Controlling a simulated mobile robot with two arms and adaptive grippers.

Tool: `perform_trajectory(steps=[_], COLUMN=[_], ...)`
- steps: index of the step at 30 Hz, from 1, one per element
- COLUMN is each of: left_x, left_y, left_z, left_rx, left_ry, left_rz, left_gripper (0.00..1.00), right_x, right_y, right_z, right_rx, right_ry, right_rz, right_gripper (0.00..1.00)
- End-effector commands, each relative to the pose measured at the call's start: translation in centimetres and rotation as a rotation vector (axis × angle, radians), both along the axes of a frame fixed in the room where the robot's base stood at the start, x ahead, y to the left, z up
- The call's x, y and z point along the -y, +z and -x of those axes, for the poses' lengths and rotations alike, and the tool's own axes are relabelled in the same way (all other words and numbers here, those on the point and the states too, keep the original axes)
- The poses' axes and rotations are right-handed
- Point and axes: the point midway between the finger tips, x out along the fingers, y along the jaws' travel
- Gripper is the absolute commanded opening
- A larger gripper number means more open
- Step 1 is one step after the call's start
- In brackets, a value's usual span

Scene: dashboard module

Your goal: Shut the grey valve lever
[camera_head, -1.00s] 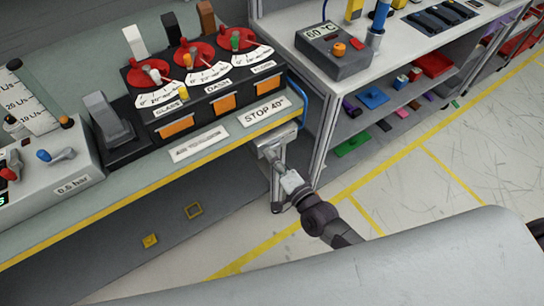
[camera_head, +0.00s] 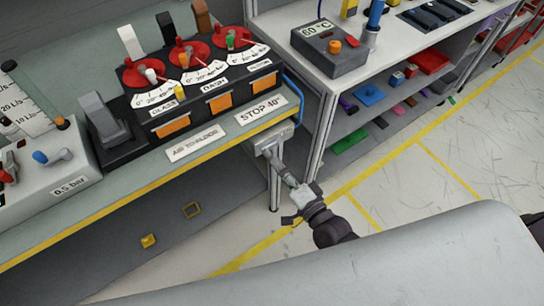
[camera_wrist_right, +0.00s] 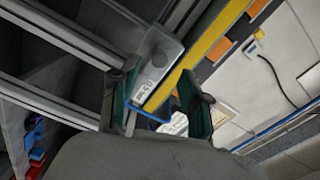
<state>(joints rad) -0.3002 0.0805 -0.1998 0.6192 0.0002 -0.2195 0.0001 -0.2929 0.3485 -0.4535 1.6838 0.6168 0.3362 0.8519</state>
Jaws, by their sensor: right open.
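The valve panel (camera_head: 205,90) has several red round valves with small levers over white dials. To its left, a grey lever (camera_head: 95,108) rises from a black base. The pale box (camera_head: 50,178) marked 0.5 bar carries small levers, one with a blue knob. I cannot tell for sure which is the grey valve lever. My right gripper (camera_head: 292,199) is beside the bench's right end, below its top and well away from the levers. In the right wrist view its two dark green fingers (camera_wrist_right: 158,110) are apart, with nothing visibly gripped. My left gripper is not in view.
The bench has a yellow front edge (camera_head: 160,168) and a blue hose (camera_head: 294,98) at its right end. A grey shelf unit (camera_head: 400,65) with a 60 °C box (camera_head: 338,52) stands close to the right. Floor in front is open.

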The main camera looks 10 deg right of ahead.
Motion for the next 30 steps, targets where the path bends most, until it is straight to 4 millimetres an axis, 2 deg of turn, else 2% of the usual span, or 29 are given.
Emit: perform_trajectory(steps=[3,10,15,30], left_x=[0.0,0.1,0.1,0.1], left_y=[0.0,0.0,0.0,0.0], left_z=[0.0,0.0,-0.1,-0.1], left_rx=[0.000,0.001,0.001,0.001], left_ry=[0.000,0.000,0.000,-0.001], left_rz=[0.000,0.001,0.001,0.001], left_gripper=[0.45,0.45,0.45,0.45], right_x=[1.0,2.0,2.3,2.2], right_y=[-0.1,0.1,0.1,0.1], right_z=[2.6,5.5,6.1,6.0], right_rx=[-0.002,0.002,0.004,0.003], right_ry=[0.000,0.000,-0.001,-0.001], right_rz=[0.002,0.000,0.000,0.000], right_gripper=[0.47,0.47,0.47,0.47])
